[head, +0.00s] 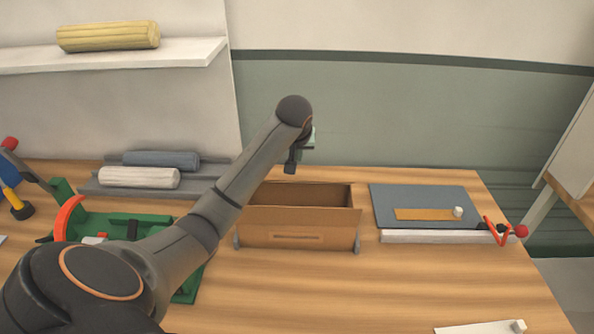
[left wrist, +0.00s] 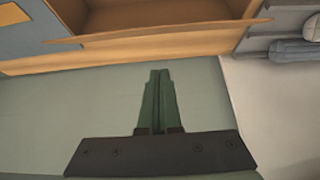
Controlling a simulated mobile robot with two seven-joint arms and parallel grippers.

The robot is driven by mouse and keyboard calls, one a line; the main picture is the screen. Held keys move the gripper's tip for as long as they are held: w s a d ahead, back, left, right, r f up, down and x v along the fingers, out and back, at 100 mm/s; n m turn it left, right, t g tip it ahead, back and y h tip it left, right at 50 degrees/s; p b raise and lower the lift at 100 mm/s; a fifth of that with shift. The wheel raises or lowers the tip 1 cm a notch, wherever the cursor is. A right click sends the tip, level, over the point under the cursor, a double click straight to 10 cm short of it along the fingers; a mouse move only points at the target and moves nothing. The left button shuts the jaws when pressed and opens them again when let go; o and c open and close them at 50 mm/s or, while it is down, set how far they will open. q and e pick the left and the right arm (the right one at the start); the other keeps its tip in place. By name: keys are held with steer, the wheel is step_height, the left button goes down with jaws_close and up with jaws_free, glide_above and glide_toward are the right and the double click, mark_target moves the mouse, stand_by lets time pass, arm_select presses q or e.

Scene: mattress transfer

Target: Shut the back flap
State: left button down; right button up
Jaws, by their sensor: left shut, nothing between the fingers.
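An open cardboard box (head: 297,239) stands on the wooden table, its opening facing up. It also shows at the top of the left wrist view, seen from its far side. There the back flap (left wrist: 165,45) is a long tan strip along the box's edge, standing outward and open. My left gripper (head: 308,140) is above and behind the box in the head view, mostly hidden by its own wrist. In the left wrist view its green fingers (left wrist: 158,100) are together and empty, apart from the flap. My right gripper is not in view.
A blue-grey board (head: 425,195) with a tan strip lies right of the box. Grey and white rolls (head: 140,177) lie on a tray at left. A green rack (head: 120,222) is partly behind my arm. A shelf (head: 190,52) holds a yellow roll. The front right table is mostly clear.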

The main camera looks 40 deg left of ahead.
arm_select(q)
steer(key=shift+s+d+f+p, duration=0.1)
steer(key=shift+s+d+f, duration=0.2)
steer(key=shift+f, duration=0.3)
steer(key=shift+s+d+f+p, duration=0.1)
steer(key=shift+s+d+f, duration=0.15)
steer(key=shift+f, duration=0.4)
steer(key=shift+s+d+f+p, duration=0.1)
steer(key=shift+s+d+f, duration=0.15)
steer(key=shift+f, duration=0.35)
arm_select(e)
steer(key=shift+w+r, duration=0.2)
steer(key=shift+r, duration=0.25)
